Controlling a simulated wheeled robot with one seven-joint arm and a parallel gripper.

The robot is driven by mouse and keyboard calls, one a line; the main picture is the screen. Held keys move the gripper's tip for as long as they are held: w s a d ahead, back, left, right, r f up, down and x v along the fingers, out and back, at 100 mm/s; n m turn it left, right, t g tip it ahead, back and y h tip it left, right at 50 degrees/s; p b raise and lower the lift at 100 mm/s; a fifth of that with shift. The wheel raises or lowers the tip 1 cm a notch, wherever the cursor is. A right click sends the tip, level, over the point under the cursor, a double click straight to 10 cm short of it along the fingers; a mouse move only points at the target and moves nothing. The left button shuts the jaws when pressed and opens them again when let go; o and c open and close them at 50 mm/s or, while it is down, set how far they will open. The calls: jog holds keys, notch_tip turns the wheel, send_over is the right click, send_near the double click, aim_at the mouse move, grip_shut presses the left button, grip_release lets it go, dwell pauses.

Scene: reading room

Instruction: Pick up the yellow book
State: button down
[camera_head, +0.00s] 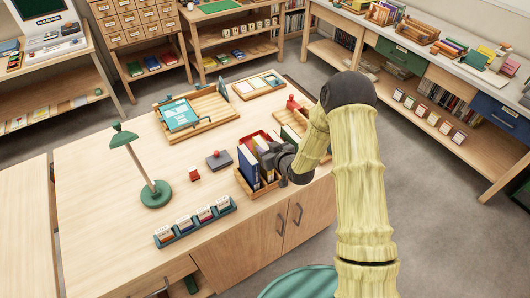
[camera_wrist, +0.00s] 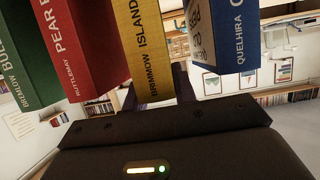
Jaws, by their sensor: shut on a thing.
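The yellow book (camera_wrist: 145,45), its spine lettered "ISLAND" and "BRIMMOW", stands in the middle of the wrist view between a red book (camera_wrist: 90,50) and a blue-and-white book (camera_wrist: 222,40). My gripper (camera_head: 268,156) reaches into the wooden book box (camera_head: 262,192) near the table's front edge. It is shut on the yellow book; a dark finger shows between the yellow and blue books in the wrist view. In the head view the gripper and neighbouring books hide most of the yellow one. I cannot tell whether it is lifted.
A green book (camera_wrist: 42,60) stands at the left of the row. A green lamp (camera_head: 155,193), a green card rack (camera_head: 195,222), a small red block (camera_head: 194,174) and a grey stamp-like item (camera_head: 218,160) lie left of the box. A wooden tray (camera_head: 215,118) is behind. The table's left part is clear.

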notch_tip(320, 180, up, 9)
jog(key=shift+b, duration=1)
